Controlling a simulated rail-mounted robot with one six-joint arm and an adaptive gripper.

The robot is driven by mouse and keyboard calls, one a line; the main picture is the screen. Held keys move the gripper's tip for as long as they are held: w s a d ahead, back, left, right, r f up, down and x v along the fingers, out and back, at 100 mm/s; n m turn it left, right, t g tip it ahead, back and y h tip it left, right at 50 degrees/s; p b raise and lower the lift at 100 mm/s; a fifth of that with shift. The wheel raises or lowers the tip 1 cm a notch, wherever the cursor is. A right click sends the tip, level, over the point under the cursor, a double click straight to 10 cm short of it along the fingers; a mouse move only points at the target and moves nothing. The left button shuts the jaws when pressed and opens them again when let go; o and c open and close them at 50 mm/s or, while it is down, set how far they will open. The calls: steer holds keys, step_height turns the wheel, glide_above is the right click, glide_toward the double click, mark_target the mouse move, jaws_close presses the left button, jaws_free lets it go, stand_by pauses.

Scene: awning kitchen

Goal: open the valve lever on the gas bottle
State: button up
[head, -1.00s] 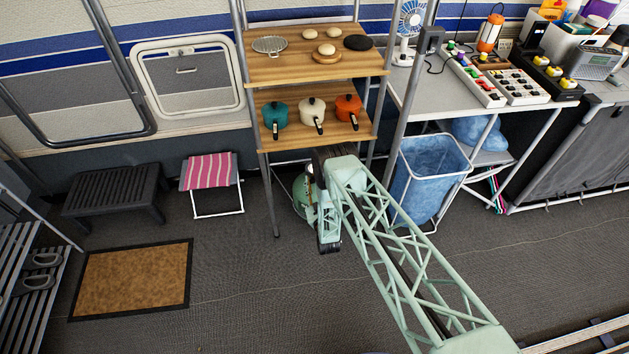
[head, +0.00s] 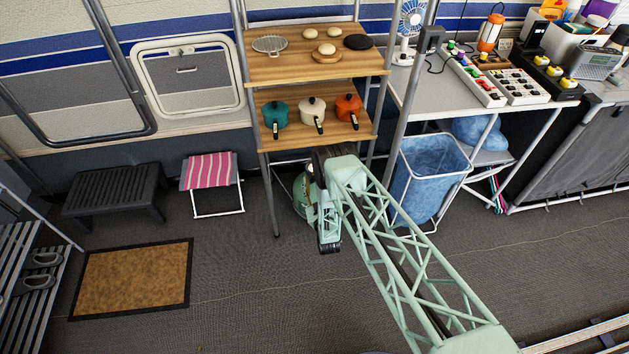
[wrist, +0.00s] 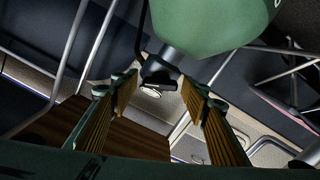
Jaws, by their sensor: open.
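The green gas bottle (head: 299,193) stands on the floor under the wooden shelf in the head view, mostly hidden behind my arm. In the wrist view the bottle (wrist: 215,22) fills the top, tilted in the picture, with a grey neck and a dark valve piece (wrist: 160,82) at its end. My gripper (wrist: 158,88) is open, with one ribbed finger on each side of the dark valve piece in the picture. I cannot tell whether either finger touches it or how deep it sits between them. In the head view the fingertips are hidden by my arm.
A shelf unit (head: 318,75) with pots stands above the bottle, its metal legs close by. A blue bin (head: 417,180) stands to the right. A pink-striped stool (head: 209,171) is to the left. Floor is clear in front.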

steer(key=v, duration=1.1)
steer(key=shift+s, duration=0.4)
steer(key=shift+d, duration=0.15)
steer(key=shift+c, duration=0.7)
